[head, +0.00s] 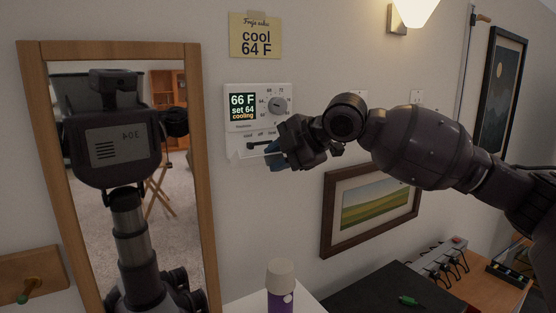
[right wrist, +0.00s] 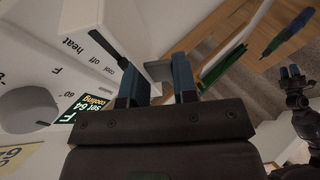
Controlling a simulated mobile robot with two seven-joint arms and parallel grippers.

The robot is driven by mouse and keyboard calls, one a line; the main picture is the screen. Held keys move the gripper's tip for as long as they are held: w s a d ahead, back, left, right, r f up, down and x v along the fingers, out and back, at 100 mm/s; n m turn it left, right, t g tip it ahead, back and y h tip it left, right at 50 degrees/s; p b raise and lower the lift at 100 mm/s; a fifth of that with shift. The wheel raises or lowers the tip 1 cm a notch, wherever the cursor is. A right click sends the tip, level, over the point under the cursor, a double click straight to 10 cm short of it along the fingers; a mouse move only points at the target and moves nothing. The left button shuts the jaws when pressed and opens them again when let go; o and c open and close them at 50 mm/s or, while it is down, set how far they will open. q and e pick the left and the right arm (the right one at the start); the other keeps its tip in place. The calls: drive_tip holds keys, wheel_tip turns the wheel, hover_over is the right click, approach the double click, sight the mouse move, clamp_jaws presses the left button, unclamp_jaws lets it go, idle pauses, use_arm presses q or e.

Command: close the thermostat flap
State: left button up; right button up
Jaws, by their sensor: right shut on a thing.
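The white thermostat (head: 258,105) is on the wall, with a lit display reading 66 F, set 64, cooling, and a round grey dial (head: 277,105). Its flap (head: 243,152) sticks out at the lower edge, below a row of mode labels and a dark slider (head: 256,144). My right gripper (head: 274,154) is at the flap's right part and hides some of it. In the right wrist view, its blue fingers (right wrist: 157,80) are on either side of a small grey tab (right wrist: 158,70), apparently part of the flap. The slider (right wrist: 107,48) stands beside them.
A wood-framed mirror (head: 200,130) stands left of the thermostat, reflecting my body. A yellow note (head: 255,35) hangs above. A purple bottle with a pale cap (head: 280,275) stands below. A framed landscape (head: 328,215) hangs below my right arm.

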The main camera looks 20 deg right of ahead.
drive_tip(key=shift+f, duration=0.15)
drive_tip(key=o, duration=0.9)
drive_tip(key=b+v, duration=0.1)
drive_tip(key=v, duration=1)
drive_tip(key=shift+w, duration=0.1)
drive_tip(key=shift+a, duration=0.1)
drive_tip(key=shift+c, duration=0.6)
